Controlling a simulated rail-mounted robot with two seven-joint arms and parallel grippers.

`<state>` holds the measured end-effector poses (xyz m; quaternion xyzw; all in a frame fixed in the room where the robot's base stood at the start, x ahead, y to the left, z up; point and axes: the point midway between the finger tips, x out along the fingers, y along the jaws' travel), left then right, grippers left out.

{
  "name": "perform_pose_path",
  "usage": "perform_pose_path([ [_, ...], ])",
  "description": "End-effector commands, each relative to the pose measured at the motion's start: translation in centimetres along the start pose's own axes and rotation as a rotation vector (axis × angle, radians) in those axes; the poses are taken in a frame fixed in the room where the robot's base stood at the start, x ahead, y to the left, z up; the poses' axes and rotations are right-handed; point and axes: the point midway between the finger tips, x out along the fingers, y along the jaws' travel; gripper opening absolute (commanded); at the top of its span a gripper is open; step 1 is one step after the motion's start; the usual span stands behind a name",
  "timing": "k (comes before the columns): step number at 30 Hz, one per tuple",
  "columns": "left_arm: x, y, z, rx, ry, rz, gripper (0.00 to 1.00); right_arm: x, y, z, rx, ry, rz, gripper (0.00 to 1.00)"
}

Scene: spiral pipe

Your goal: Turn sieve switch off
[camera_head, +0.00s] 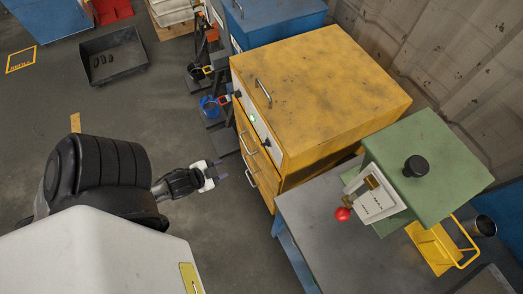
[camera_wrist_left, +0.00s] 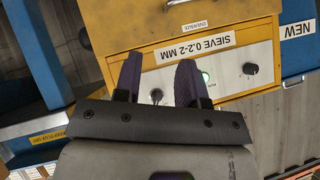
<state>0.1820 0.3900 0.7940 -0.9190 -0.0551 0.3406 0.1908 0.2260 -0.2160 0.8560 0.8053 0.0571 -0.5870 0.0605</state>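The yellow sieve cabinet (camera_head: 310,80) has a pale control panel on its front. In the left wrist view the panel (camera_wrist_left: 232,92) sits under a label reading "SIEVE 0.2-2 MM" (camera_wrist_left: 195,47). A green light (camera_wrist_left: 207,78) glows on it, also visible in the head view (camera_head: 253,119). A black knob (camera_wrist_left: 252,69) is right of the light. A small dark switch (camera_wrist_left: 156,95) shows between my fingers, left of the light. My left gripper (camera_head: 221,168) is open and empty, in front of the cabinet and apart from it; its two dark fingers (camera_wrist_left: 160,72) point at the panel. My right gripper is out of view.
A grey table (camera_head: 310,205) with a green machine (camera_head: 430,160), a red knob (camera_head: 343,214) and a yellow frame (camera_head: 435,245) stands right of the cabinet. Drawers with metal handles lie below the panel. A black tray (camera_head: 112,55) is on the floor; open floor surrounds my left arm.

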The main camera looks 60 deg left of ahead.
Motion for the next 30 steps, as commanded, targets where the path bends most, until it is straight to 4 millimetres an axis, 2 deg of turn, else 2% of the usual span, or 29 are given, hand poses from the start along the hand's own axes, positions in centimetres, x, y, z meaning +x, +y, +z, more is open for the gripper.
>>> perform_pose_path([
  [1, 0.5, -0.3, 0.0, 0.015, 0.082, -0.015, 0.37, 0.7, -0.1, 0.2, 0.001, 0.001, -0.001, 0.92],
  [3, 0.3, -0.9, -1.0, 0.035, 0.201, -0.033, 0.37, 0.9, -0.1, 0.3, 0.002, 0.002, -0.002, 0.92],
  [9, -1.1, -1.7, -4.0, 0.08, 0.488, -0.065, 0.37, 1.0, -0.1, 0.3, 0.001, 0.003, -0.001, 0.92],
  [18, -2.6, -1.8, -6.4, 0.106, 0.687, -0.082, 0.37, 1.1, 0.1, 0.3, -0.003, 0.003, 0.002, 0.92],
  [23, -1.6, -1.8, -7.5, 0.107, 0.701, -0.082, 0.37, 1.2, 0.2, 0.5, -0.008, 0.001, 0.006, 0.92],
  [30, 1.8, -2.0, -10.3, 0.107, 0.702, -0.083, 0.37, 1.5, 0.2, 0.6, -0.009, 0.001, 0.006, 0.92],
])
